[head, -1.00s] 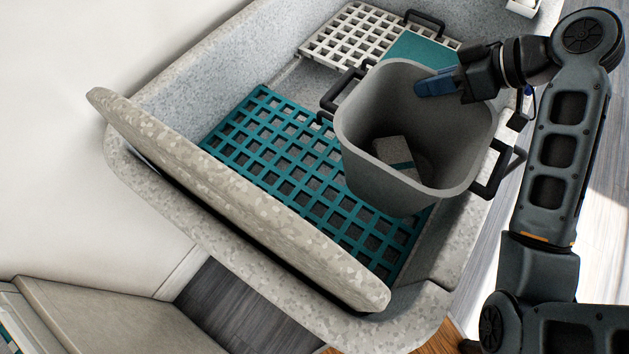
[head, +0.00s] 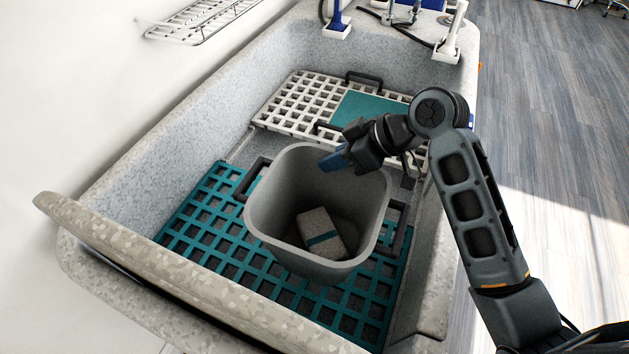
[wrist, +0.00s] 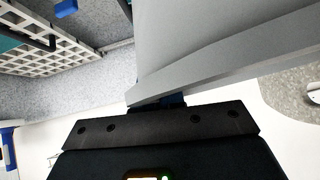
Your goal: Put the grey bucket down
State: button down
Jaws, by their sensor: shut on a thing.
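The grey bucket (head: 272,225) is in the tub in the head view, over the teal grid (head: 210,215). It looks roughly upright, with black side handles. A grey block with a teal band (head: 320,232) lies inside it. My gripper (head: 336,160) is shut on the bucket's far rim, with one blue finger showing inside the wall. In the wrist view the bucket's grey wall (wrist: 210,40) fills the upper middle, against the gripper. I cannot tell whether the bucket's bottom touches the grid.
A pale grid with a teal panel (head: 372,110) lies at the tub's far end. The speckled tub wall (head: 130,255) rises at the near left. Blue and white fittings (head: 336,25) stand on the far rim. A wire rack (head: 190,20) is on the left wall.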

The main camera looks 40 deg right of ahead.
aim_at(315, 168)
jog(key=w+a+f, duration=0.2)
jog(key=a, duration=0.1)
jog(key=shift+f, duration=1.8)
jog(key=c, duration=1.2)
grip_release()
jog(key=shift+d+f, duration=0.1)
jog(key=shift+c, duration=0.2)
jog(key=shift+f, duration=0.1)
